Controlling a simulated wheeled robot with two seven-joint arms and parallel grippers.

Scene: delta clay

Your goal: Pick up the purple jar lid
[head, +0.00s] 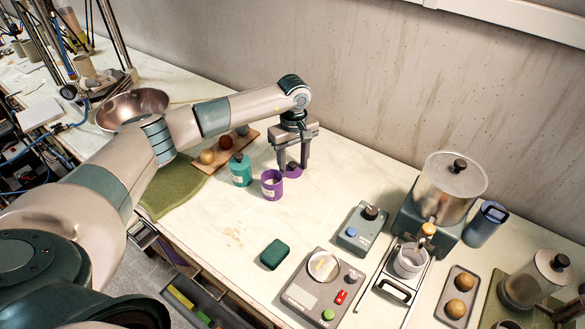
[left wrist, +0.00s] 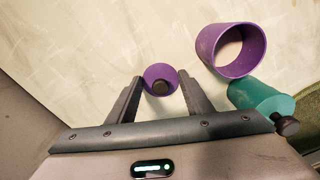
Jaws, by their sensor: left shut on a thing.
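The purple jar lid (head: 293,169) is a small round purple piece with a dark knob, on or just above the white table. My left gripper (head: 292,169) points down over it, with its fingers on either side of the lid, shut on it. In the left wrist view the lid (left wrist: 160,79) shows between the two fingertips (left wrist: 159,84). The open purple jar (head: 271,185) stands just left of the lid, apart from it; it also shows in the left wrist view (left wrist: 262,60). My right gripper is not in view.
A teal jar (head: 241,172) with a dark knob stands left of the purple jar. A wooden board (head: 222,154) with several balls lies behind it. A green block (head: 273,254) and grey devices (head: 357,230) stand nearer and to the right. The table between is clear.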

